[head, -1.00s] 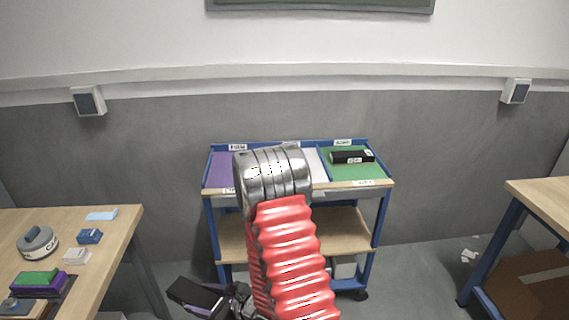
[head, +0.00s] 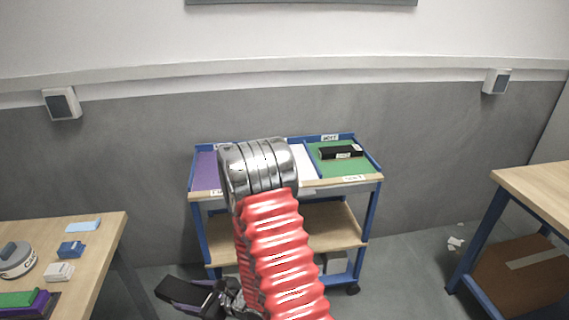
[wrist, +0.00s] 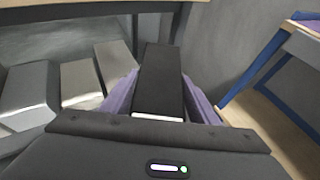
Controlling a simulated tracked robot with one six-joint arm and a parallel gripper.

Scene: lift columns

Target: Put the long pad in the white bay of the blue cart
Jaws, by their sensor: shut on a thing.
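The long pad is black with a white end mark; in the wrist view the pad (wrist: 161,80) sits between the purple fingers of my gripper (wrist: 162,100). In the head view the pad (head: 182,291) is low in the picture, held by my gripper (head: 205,296), in front of and below the cart's top. The blue cart (head: 372,212) stands ahead against the wall. Its white bay (head: 301,158) lies between a purple bay (head: 206,172) and a green bay (head: 330,168). My arm hides part of the white bay; its visible strip looks empty.
A black labelled block (head: 340,152) lies in the green bay. A left table (head: 95,255) holds several small items and a round grey object (head: 17,261). A right table (head: 535,185) has a brown box (head: 520,275) beneath. Floor between cart and right table looks mostly clear.

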